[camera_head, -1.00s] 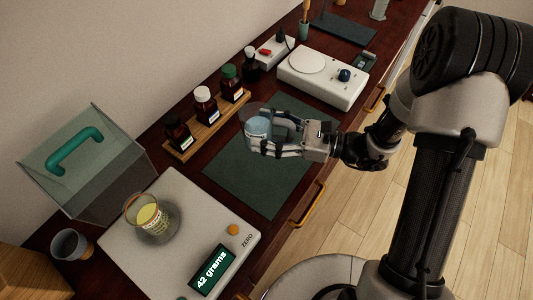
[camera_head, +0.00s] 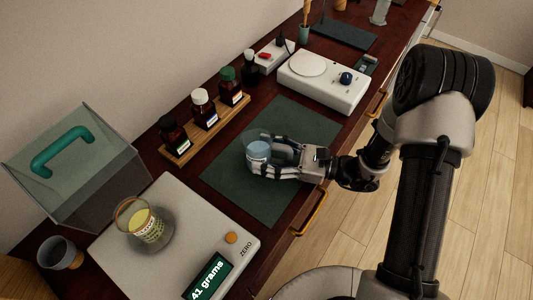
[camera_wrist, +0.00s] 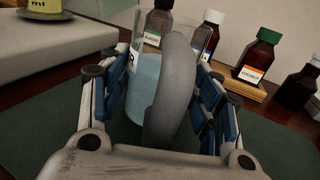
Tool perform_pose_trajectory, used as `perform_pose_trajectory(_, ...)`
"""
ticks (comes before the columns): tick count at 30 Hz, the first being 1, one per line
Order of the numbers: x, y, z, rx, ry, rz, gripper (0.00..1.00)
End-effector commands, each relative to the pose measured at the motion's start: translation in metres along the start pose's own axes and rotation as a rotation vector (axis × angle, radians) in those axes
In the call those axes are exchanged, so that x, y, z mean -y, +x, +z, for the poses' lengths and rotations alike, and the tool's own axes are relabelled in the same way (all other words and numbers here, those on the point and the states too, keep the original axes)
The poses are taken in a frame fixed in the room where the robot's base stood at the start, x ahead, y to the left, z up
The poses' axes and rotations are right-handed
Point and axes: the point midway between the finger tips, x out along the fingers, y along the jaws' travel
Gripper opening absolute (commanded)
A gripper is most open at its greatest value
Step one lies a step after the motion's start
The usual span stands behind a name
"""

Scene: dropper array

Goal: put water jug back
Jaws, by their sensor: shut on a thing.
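The water jug (camera_head: 258,150) is a clear vessel with pale blue water in it. It is over the dark green mat (camera_head: 235,196) in the head view. My gripper (camera_head: 270,160) is shut on the jug from the right. In the wrist view the jug (camera_wrist: 148,82) stands upright between the fingers, with its grey handle (camera_wrist: 176,90) facing the camera. The gripper fingers (camera_wrist: 160,100) lie on both sides of it. The jug's base is hidden, so I cannot tell whether it touches the mat.
A scale (camera_head: 115,249) reading 41 grams holds a beaker of yellow liquid (camera_head: 145,223). A wooden rack (camera_head: 190,146) of dark bottles stands behind the mat. A white stirrer-like device (camera_head: 322,84) is at the back right. A clear case with a green handle (camera_head: 62,152) is at left.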

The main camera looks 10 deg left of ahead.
Motion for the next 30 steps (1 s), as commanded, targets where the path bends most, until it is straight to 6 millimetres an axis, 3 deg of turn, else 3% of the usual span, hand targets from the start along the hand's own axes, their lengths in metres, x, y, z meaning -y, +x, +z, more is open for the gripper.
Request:
perform_pose_trajectory(3, 0.000, 0.000, -0.003, 0.001, 0.000, 0.000, 0.15)
perform_pose_trajectory(4, 0.000, 0.000, -0.004, 0.000, 0.001, 0.000, 0.59)
perform_pose_trajectory(12, 0.000, 0.000, -0.003, 0.000, 0.001, 0.000, 0.77)
perform_pose_trajectory(25, 0.000, -0.001, 0.002, 0.000, 0.000, 0.000, 0.78)
perform_pose_trajectory(30, 0.001, -0.028, 0.002, 0.000, 0.002, -0.006, 0.78)
